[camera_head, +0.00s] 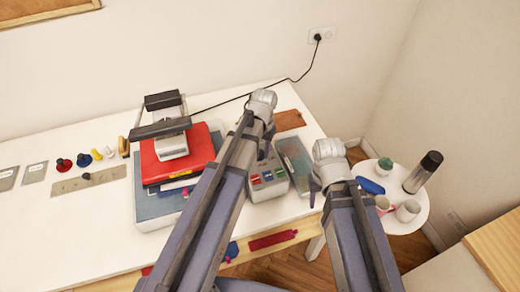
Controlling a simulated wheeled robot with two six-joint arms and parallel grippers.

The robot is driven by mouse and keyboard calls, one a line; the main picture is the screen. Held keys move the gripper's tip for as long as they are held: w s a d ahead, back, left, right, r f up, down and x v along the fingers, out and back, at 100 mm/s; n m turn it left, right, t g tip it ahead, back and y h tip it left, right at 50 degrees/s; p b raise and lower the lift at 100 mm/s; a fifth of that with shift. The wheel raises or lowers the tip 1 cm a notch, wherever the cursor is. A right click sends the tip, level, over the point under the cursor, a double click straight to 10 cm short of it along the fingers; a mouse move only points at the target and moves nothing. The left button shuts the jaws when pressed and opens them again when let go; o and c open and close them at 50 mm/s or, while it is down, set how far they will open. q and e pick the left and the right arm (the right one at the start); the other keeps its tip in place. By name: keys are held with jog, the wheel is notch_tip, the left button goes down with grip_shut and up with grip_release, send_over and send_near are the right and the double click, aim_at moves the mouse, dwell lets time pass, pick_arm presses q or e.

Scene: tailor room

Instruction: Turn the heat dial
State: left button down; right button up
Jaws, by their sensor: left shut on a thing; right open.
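A grey control box (268,193) with red, green and blue labelled keys stands on the white table, right of the red heat press (150,166). My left gripper (267,138) is at the back part of this box, partly hidden by my own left arm. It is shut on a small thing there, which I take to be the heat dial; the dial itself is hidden. My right gripper (315,188) is open and empty beside the table's right edge, apart from the box.
A grey tray (298,160) lies right of the box, with a brown sheet (288,120) behind. A round white side table (412,222) holds a dark-topped bottle (424,172) and cups. A black cable runs to the wall socket.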

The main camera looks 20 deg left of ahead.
aim_at(261, 153)
dwell(0.3)
pick_arm(q)
jog(key=shift+c, duration=1.8)
grip_release()
jog(key=r+p, duration=0.8)
jog(key=shift+d, duration=0.25)
jog(key=shift+f, duration=0.1)
jog(key=shift+s, duration=0.1)
